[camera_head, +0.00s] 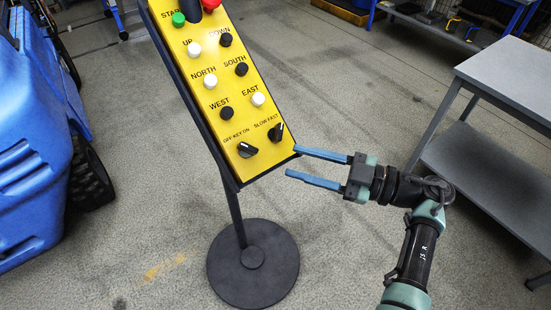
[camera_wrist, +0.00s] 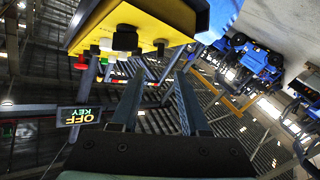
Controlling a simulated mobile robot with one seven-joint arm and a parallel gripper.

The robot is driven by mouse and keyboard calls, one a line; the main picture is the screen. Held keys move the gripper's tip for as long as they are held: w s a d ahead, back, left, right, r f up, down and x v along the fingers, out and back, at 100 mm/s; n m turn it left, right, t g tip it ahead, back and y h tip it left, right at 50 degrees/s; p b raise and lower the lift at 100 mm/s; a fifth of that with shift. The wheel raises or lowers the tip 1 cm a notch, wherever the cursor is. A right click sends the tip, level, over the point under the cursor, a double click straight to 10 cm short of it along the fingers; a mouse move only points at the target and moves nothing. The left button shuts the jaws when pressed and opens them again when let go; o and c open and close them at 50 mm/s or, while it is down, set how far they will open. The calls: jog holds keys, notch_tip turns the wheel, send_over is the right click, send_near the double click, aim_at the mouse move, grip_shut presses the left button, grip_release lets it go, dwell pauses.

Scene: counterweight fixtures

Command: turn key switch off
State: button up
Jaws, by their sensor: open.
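The key switch (camera_head: 246,150) is a black knob under the label "OFF KEY ON" at the lower left of the yellow control panel (camera_head: 229,125) in the head view. Its exact setting is hard to read. My gripper (camera_head: 291,162) is open and empty, with two blue fingers pointing left. The fingertips are by the panel's lower right edge, to the right of the key switch. In the wrist view my open gripper (camera_wrist: 159,75) is below the yellow panel (camera_wrist: 165,14). Two black knobs stick out there; I cannot tell for sure which is the key switch.
The slow/fast knob (camera_head: 276,132) is just right of the key switch. Several buttons lie above. The panel stands on a post with a round black base (camera_head: 253,285). A blue vehicle (camera_head: 28,150) is at left, a grey table (camera_head: 510,75) at right.

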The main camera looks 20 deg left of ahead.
jog(key=shift+s+d+b, duration=0.1)
jog(key=shift+d+b, duration=0.25)
jog(key=shift+d, duration=1.3)
jog(key=shift+r, duration=0.1)
